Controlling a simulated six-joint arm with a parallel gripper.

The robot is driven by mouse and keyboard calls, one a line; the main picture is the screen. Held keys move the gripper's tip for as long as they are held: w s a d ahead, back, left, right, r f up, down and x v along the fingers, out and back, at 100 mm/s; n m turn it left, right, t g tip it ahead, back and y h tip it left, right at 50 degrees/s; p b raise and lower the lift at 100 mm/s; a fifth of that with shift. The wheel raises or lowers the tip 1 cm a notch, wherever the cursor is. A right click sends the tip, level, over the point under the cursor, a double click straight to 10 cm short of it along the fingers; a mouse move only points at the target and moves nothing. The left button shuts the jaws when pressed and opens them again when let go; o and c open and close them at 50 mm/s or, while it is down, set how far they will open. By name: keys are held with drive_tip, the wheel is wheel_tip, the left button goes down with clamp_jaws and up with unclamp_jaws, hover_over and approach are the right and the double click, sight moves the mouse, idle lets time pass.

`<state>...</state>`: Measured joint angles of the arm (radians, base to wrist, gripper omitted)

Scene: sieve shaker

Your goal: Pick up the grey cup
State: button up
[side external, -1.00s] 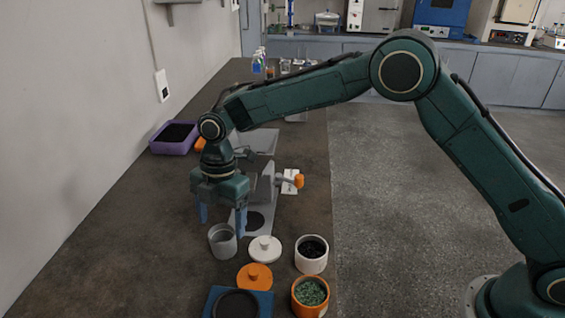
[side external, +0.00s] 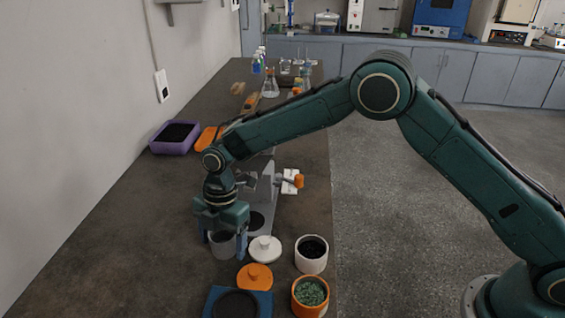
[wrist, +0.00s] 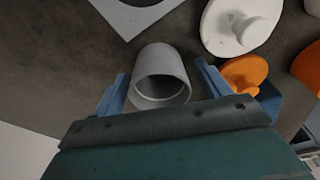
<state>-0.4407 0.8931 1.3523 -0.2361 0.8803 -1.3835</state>
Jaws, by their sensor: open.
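The grey cup (side external: 222,246) stands upright on the dark bench, at the lower middle of the side view. It also shows in the wrist view (wrist: 161,72), with its round rim and hollow inside visible. My gripper (side external: 224,241) is low over the cup and open. In the wrist view its two blue fingers (wrist: 161,88) lie on either side of the cup, with a gap on each side. The fingers partly hide the cup in the side view.
A white lid (side external: 265,249) and an orange lid (side external: 255,276) lie close right of the cup. A white jar (side external: 311,254) and an orange jar of green grains (side external: 310,297) stand further right. A grey stand (side external: 262,190) is behind. The bench to the left is clear.

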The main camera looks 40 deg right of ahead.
drive_tip(key=shift+c, duration=0.3)
drive_tip(key=c, duration=1)
wheel_tip(320, 180, up, 20)
drive_tip(key=shift+f, duration=0.1)
idle(0.4)
idle(1.0)
